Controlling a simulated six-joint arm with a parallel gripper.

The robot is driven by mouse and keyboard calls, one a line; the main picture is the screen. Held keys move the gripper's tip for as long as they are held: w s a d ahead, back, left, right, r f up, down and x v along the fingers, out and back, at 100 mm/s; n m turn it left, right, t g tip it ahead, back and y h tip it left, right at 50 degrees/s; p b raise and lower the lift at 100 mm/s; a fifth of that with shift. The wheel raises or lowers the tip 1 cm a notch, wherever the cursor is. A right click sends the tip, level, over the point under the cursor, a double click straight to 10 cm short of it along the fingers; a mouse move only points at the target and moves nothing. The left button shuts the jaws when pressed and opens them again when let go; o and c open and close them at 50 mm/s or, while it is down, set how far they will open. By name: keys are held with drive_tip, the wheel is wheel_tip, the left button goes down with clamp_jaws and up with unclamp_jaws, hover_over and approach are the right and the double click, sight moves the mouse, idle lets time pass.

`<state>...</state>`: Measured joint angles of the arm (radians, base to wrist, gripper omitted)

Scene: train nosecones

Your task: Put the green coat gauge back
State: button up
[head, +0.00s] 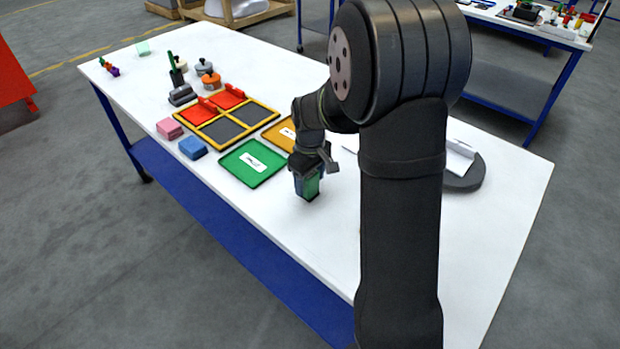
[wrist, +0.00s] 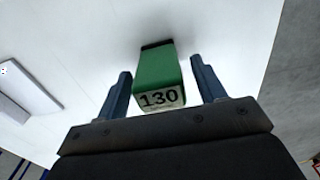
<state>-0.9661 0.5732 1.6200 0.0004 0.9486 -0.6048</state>
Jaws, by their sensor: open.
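The green coat gauge (head: 312,187) is a small green block on the white table, just in front of the green mat. In the wrist view the gauge (wrist: 158,72) shows a pale face marked 130. My gripper (head: 310,178) is over it in the head view. In the wrist view my gripper (wrist: 162,78) is open, with one finger on each side of the gauge and a gap showing on both sides. The green mat (head: 238,172) bears a white label. An amber mat (head: 270,135) beside it is partly hidden by my arm.
A yellow-framed tray (head: 258,126) with red and grey compartments lies behind the mats. A pink block (head: 169,128) and a blue block (head: 193,147) stand left of it. A dark round base (head: 464,180) is on the right. The front of the white table (head: 300,240) is clear.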

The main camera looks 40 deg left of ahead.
wheel_tip(320, 180, up, 12)
drive_tip(key=shift+r, duration=0.15)
idle(0.3)
wheel_tip(320, 180, down, 12)
drive_tip(key=shift+f, duration=0.1)
drive_tip(key=shift+r, duration=1.7)
